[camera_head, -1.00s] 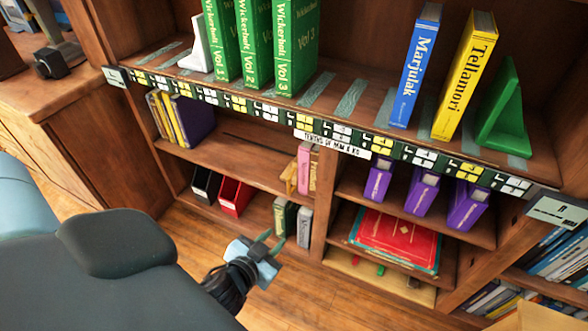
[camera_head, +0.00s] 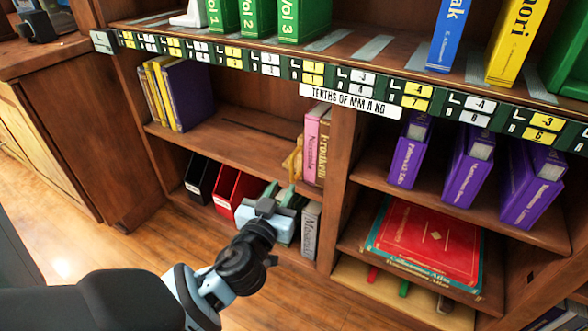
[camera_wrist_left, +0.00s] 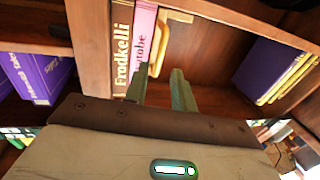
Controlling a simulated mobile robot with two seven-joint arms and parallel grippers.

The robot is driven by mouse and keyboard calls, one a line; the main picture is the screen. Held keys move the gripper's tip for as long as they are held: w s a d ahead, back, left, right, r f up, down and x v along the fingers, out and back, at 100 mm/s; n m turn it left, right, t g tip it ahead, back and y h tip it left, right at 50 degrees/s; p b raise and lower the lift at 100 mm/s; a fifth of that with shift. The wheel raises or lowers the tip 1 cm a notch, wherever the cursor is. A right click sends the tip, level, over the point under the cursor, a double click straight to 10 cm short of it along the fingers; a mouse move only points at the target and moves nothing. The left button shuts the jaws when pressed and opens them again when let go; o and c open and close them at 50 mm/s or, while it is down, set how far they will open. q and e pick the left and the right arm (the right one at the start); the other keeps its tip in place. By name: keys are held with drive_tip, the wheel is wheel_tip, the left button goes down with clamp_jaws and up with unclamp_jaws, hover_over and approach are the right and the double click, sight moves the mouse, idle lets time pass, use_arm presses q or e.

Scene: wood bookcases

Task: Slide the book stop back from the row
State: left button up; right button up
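The stop also shows in the left wrist view (camera_wrist_left: 160,42), beyond the fingers. My left gripper (camera_head: 280,192) is below and in front of the stop in the head view. Its two green fingers (camera_wrist_left: 160,82) are apart with nothing between them. Contact with the stop cannot be told. My right gripper is not in view.
Purple and yellow books (camera_head: 185,95) stand at the shelf's left end, with bare board between them and the stop. An upright divider (camera_head: 342,170) is right of the row. Black and red file boxes (camera_head: 228,186) stand below. The labelled shelf edge (camera_head: 265,62) runs above.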

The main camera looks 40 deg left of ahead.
sight(291, 172)
use_arm(q)
drive_tip(key=shift+b+x, duration=0.9)
drive_tip(key=shift+x, duration=3.05)
drive_tip(key=shift+c, duration=0.5)
clamp_jaws()
